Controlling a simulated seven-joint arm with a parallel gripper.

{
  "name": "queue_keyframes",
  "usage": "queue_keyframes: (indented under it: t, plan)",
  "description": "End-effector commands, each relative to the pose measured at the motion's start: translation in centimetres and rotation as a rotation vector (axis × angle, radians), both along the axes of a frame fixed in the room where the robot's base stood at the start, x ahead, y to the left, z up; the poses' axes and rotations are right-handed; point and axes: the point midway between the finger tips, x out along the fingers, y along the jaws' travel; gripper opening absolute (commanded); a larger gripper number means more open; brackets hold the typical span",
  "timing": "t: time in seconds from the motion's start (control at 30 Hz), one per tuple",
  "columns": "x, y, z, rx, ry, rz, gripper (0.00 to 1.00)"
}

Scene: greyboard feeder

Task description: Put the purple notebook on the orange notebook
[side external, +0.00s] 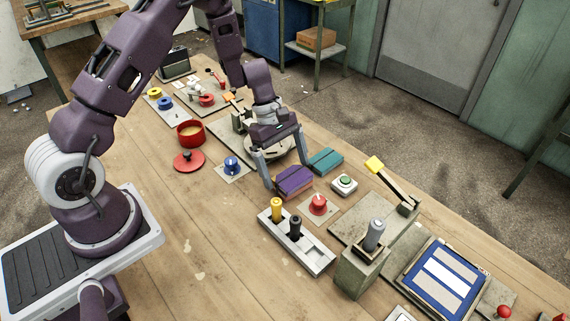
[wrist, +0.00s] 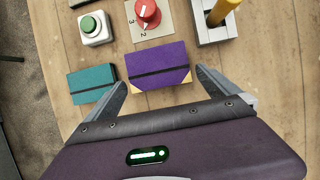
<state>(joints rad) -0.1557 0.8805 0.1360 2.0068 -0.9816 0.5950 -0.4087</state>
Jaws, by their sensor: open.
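The purple notebook (side external: 295,181) lies on the wooden table with a dark band across it. In the wrist view, the purple notebook (wrist: 158,62) shows tan-orange corners at its near edge. I cannot tell whether these belong to it or to something under it. I see no separate orange notebook in either view. My gripper (side external: 290,176) is open and low over the table, with one finger on each side of the purple notebook. In the wrist view, my gripper (wrist: 161,78) has its fingertips near the notebook's near corners; contact is unclear.
A teal notebook (side external: 325,161) lies close beside one finger; it also shows in the wrist view (wrist: 92,84). A green button box (side external: 344,184), a red dial (side external: 318,204) and a tray with yellow and black pegs (side external: 297,240) stand nearby.

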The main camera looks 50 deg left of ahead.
Motion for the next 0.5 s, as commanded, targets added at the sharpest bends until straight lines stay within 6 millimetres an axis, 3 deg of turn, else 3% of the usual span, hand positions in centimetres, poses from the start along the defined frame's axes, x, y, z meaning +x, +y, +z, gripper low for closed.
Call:
queue_keyframes:
  t: [0.13,0.5]
  plan:
    - [0.1,0.6,1.7,0.001,-0.005,0.000,1.00]
    - [0.1,4.1,10.1,0.000,-0.004,0.002,1.00]
